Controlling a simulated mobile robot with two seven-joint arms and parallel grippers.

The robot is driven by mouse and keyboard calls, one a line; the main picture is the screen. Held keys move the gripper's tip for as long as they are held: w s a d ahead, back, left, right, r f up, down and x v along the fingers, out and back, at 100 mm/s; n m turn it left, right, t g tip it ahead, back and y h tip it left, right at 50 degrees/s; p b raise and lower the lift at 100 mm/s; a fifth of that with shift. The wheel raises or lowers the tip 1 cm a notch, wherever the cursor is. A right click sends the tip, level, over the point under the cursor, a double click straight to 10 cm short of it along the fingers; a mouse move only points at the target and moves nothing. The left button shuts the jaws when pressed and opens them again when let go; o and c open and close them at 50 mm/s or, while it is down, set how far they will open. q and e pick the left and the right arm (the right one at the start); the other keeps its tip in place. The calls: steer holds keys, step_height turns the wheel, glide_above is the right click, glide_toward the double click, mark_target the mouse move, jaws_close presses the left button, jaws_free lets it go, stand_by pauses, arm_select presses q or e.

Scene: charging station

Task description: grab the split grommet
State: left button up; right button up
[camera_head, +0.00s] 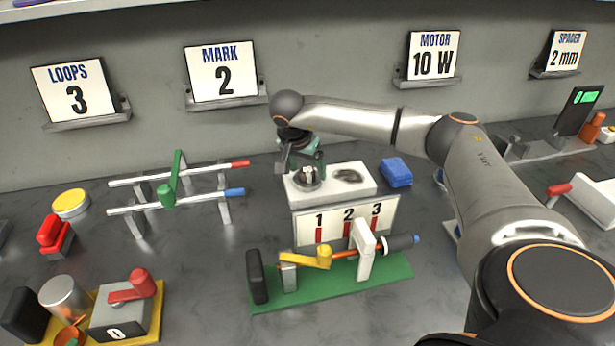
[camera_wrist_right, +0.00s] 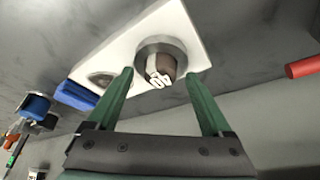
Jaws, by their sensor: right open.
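The split grommet appears to be the small brown and white piece (camera_wrist_right: 160,68) standing in a round metal cup on a white block in the right wrist view. In the head view a small pale piece (camera_head: 308,173) shows in that cup, partly hidden by my gripper. My right gripper (camera_head: 303,160) is open above the cup. In the right wrist view its two green fingers (camera_wrist_right: 159,78) point toward the cup, one on each side of the piece, with no visible contact. My left gripper is not in view.
The white block (camera_head: 355,172) has a second, dark recess to the right. A blue block (camera_head: 396,172) lies beside it. A green-based fixture (camera_head: 350,283) with a yellow crank stands in front. A rail stand with a green lever (camera_head: 168,190) is to the left.

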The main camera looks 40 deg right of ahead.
jaws_close()
stand_by(0.7)
